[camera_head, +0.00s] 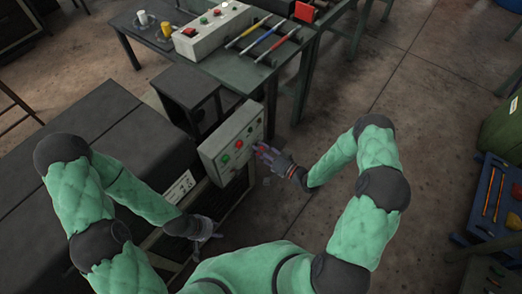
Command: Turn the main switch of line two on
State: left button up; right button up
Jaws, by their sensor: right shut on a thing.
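A grey control box (231,143) with red and green buttons stands at the right end of the dark bench. My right gripper (262,152) reaches in from the right and is shut on a small part at the right end of this box's face. That part looks like a switch, but the fingers mostly cover it, so its position cannot be read. My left gripper (212,230) hangs low at the front edge of the bench, apart from the box. Its fingers are too small to judge. No line label is readable.
A second pale control box (213,29) with buttons stands on the dark table behind, beside several coloured-handled tools (268,40). A white label (178,187) is on the bench front. A blue tray (490,200) and green bin (503,132) stand right. Floor between is clear.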

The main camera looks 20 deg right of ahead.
jog(key=m, duration=0.6)
jog(key=shift+w+d+r, duration=0.25)
jog(key=shift+w+d, duration=0.15)
jog(key=shift+m, duration=0.3)
jog(key=o, duration=1.1)
jog(key=shift+f, duration=0.15)
jog(key=shift+o, duration=0.2)
jog(key=shift+s, duration=0.2)
jog(key=shift+s+f, duration=0.1)
jog(key=v, duration=1.1)
jog(key=shift+s+d, duration=0.25)
jog(key=shift+d, duration=0.05)
